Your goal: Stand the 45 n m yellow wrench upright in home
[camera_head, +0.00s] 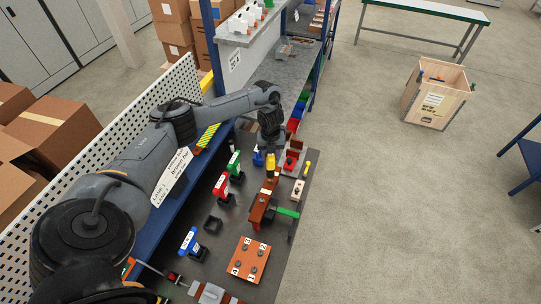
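A yellow upright piece (270,163), perhaps the yellow wrench, shows just below my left gripper (270,147), above a red-brown fixture (261,205). Its label is too small to read. My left arm reaches in from the left and its gripper points down; the fingers are too small and dark to tell open from shut, or whether they touch the yellow piece. A small empty black square holder (212,224) sits on the dark bench between the red-and-white tool (221,187) and the blue-and-white tool (189,241). I cannot tell whether it is the home. My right gripper is not in view.
A green-and-white tool (234,164) stands behind the red one. An orange-brown numbered plate (248,260) lies in front. A green bar (288,212) sticks out right of the fixture. A perforated panel (135,125) borders the bench's left. Open floor lies right.

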